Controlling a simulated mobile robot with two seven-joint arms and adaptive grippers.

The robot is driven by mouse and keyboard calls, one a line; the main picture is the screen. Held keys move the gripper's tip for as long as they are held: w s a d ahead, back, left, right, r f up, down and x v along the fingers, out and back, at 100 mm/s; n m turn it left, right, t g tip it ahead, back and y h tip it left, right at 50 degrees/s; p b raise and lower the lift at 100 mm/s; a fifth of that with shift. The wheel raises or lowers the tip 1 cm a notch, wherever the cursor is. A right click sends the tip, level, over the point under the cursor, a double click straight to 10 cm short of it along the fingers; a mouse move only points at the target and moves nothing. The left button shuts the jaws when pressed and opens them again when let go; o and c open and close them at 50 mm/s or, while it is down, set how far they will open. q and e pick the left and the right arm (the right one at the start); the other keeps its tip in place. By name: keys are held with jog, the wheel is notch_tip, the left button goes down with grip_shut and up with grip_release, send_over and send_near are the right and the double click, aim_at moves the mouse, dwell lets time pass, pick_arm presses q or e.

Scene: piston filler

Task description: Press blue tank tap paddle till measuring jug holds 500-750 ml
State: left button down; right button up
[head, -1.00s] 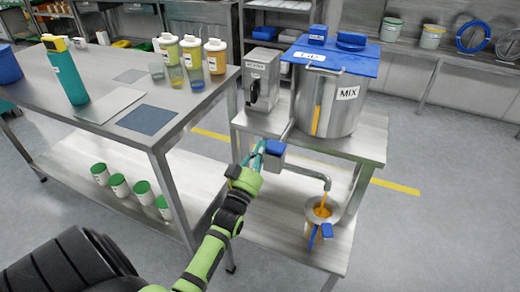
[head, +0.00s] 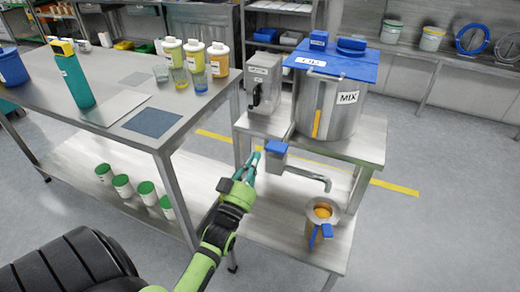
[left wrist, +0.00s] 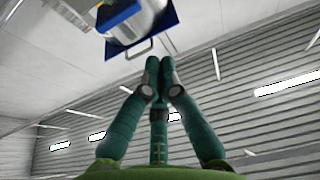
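The tank (head: 328,105), labelled MIX, stands on a steel stand under a blue lid (head: 335,62). The blue tap paddle (head: 276,147) sits on the tap, whose spout (head: 318,179) bends down over the measuring jug (head: 318,228). The jug stands upright with orange liquid (head: 322,211) inside and a blue handle (head: 320,235). I cannot read its level marks. No stream falls from the spout. My left gripper (head: 256,163) is just left of the paddle, apparently clear of it. Its fingertips meet in the left wrist view (left wrist: 160,65), with nothing between them. My right gripper is out of view.
A grey box with a black handle (head: 265,88) stands left of the tank. The steel table (head: 120,120) at left holds bottles, glasses and a teal flask (head: 73,78). Green-lidded jars (head: 122,186) stand on its lower shelf. Floor is free at right.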

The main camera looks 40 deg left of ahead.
pick_arm(q)
jog(key=v, duration=0.3)
jog(key=shift+s+f, duration=0.1)
jog(key=shift+s, duration=0.2)
dwell(1.0)
jog(key=s+d+f+m+g+h, duration=0.1)
jog(key=s+d+f+g, duration=0.2)
jog(key=f, duration=0.8)
jog(key=s+d+f+g+h+p, duration=0.1)
jog(key=s+d+f+g+h, duration=0.2)
jog(key=f, duration=0.8)
jog(key=s+d+f+m+g, duration=0.1)
jog(key=s+d+f+g, duration=0.2)
jog(key=f, duration=0.7)
jog(key=s+d+f+m+g, duration=0.1)
jog(key=s+f+g, duration=0.2)
jog(key=s, duration=0.6)
jog(key=s+d+f+m+g+p, duration=0.1)
jog(key=s+f+g, duration=0.3)
jog(key=s+f, duration=0.4)
jog(key=s+d+f+m+g+h+p, duration=0.1)
jog(key=s+f+g, duration=0.3)
jog(key=s, duration=0.7)
jog(key=shift+s+f, duration=0.35)
jog(key=shift+f, duration=0.55)
